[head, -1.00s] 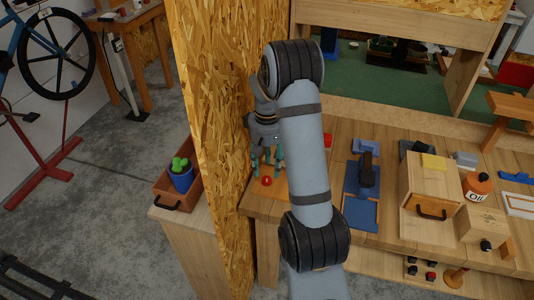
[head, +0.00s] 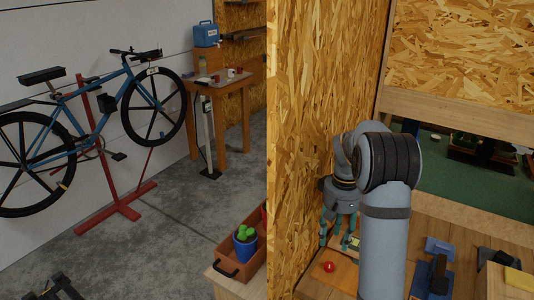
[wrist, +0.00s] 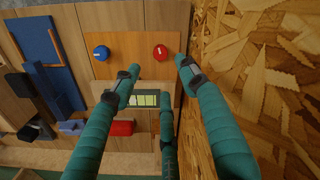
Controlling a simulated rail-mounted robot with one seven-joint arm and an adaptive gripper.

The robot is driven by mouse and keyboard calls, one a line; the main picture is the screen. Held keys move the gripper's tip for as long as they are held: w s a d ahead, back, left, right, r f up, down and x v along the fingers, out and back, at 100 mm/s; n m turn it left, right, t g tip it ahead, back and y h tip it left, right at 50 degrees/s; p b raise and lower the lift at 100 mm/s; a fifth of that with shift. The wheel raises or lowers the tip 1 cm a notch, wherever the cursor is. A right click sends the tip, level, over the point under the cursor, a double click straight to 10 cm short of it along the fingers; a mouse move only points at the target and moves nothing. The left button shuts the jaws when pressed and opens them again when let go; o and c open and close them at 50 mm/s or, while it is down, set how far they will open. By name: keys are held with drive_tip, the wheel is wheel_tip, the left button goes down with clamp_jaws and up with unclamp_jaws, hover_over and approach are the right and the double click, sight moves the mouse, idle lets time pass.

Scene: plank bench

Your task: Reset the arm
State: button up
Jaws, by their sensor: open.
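My gripper (head: 340,222) hangs above the left end of the plank bench (head: 420,208), close beside the chipboard partition. In the wrist view its teal fingers (wrist: 160,82) are spread apart with nothing between them. Beyond the fingers lies an orange-brown board (wrist: 135,68) bearing a red knob (wrist: 160,52) and a blue knob (wrist: 101,53). A small panel with yellow-green segments (wrist: 146,100) shows between the fingers. My arm covers part of the bench in the head view.
The chipboard partition (head: 305,140) stands right beside my gripper. Left of the partition, a wooden tray (head: 228,262) holds a cactus in a blue pot (head: 245,246). A red block (wrist: 122,128) lies near the panel.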

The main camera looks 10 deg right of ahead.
sight(330, 265)
wheel_tip(330, 265, down, 12)
idle(0.5)
